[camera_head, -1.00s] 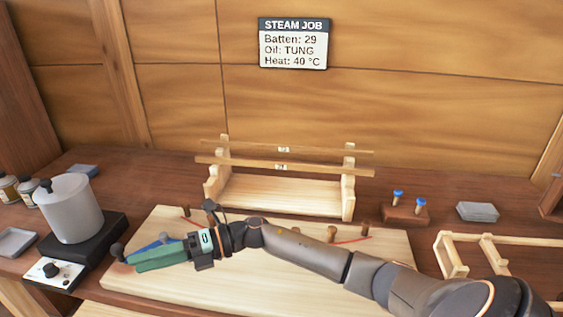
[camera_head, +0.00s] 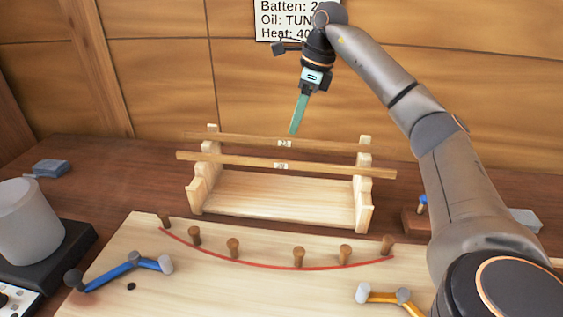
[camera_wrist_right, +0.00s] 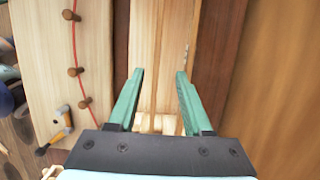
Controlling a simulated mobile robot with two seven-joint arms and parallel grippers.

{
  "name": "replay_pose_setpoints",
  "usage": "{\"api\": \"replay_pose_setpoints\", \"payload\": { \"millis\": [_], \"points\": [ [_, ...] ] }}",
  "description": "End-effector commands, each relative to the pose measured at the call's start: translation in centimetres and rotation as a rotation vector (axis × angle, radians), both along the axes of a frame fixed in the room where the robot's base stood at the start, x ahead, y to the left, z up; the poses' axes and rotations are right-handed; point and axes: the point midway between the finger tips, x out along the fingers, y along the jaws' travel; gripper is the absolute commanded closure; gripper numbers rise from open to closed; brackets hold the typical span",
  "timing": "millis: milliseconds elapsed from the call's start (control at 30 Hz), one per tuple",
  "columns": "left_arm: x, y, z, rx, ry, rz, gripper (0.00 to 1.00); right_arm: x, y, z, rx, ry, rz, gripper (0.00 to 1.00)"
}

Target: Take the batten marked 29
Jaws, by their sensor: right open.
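Two long thin wooden battens lie across the notched rack (camera_head: 275,195): a rear batten (camera_head: 240,139) and a front batten (camera_head: 225,160). Each has a small white tag near its middle, but I cannot read the numbers for sure. My right gripper (camera_head: 296,131) points down just above the rear batten, near its tag. In the right wrist view, the right gripper (camera_wrist_right: 160,72) is open, with its green fingers spread over the rack and nothing between the tips. My left gripper is not in view.
The pegboard (camera_head: 200,290) with several pegs and a red curve lies before the rack. A blue hinged tool (camera_head: 125,268) and an orange one (camera_head: 385,297) lie on it. A pot (camera_head: 30,220) stands left. The wall sign (camera_head: 275,18) is partly hidden by my arm.

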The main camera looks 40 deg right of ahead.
Motion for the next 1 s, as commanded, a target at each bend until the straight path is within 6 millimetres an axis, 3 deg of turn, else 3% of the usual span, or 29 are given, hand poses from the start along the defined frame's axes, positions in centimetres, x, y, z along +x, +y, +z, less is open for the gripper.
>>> {"api": "replay_pose_setpoints", "payload": {
  "millis": [33,200,467,700,1000],
  "points": [
    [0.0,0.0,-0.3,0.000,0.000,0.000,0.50,0.1,0.2,-1.3,-0.001,0.006,0.002,0.50],
    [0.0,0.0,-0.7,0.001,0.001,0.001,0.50,0.8,0.8,-4.2,0.001,0.005,0.002,0.50],
    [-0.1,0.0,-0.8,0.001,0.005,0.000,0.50,1.3,1.2,-6.2,0.003,0.001,0.001,0.50],
    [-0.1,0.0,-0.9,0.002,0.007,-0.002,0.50,1.8,2.0,-9.7,0.003,0.002,0.002,0.50],
    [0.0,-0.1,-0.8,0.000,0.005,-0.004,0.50,2.1,2.2,-10.8,0.003,-0.001,0.002,0.50]
  ]
}}
